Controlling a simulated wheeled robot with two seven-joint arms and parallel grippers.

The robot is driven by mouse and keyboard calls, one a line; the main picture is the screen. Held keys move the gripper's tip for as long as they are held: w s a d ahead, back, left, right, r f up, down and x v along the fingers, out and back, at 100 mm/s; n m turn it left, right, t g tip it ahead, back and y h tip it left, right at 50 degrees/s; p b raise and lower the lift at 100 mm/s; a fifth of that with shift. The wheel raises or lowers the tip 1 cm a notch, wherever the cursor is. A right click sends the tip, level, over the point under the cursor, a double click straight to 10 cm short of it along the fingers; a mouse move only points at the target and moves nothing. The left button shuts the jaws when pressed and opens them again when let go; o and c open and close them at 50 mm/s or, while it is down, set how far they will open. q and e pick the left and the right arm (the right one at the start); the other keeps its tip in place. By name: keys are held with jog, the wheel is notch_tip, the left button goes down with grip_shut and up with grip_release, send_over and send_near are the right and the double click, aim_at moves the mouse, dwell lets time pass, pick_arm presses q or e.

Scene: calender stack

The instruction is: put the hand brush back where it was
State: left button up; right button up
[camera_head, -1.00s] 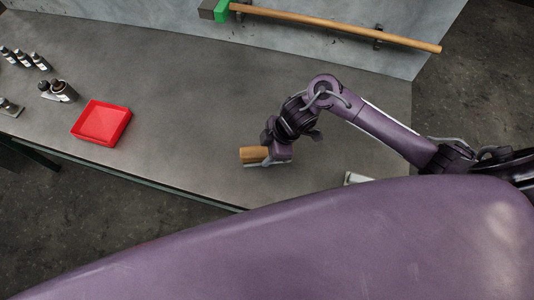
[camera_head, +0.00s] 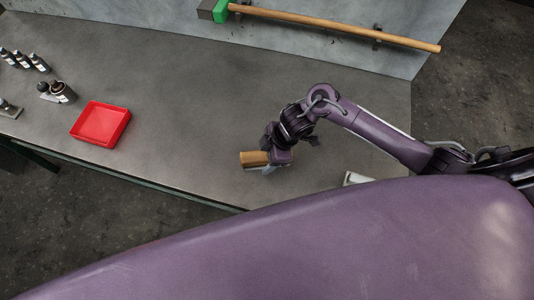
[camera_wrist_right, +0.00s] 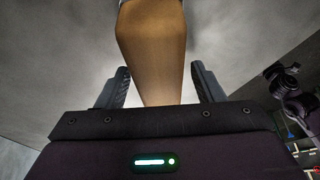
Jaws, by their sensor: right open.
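The hand brush shows as a tan wooden block (camera_head: 254,158) near the front edge of the grey table. In the right wrist view its wooden handle (camera_wrist_right: 152,45) runs between the two dark fingers. My right gripper (camera_head: 266,166) is at the brush's right end, low over the table; it also shows in the right wrist view (camera_wrist_right: 160,88). Its fingers are apart, with visible gaps on both sides of the handle. The bristles are hidden, and I cannot tell whether the brush touches the table. My left gripper is not in view.
A pale object (camera_head: 357,178) lies at right, partly hidden by my body. The table's middle is clear.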

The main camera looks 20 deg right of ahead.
jog(key=v, duration=1.2)
jog(key=shift+r, duration=0.25)
jog(key=shift+a, duration=0.1)
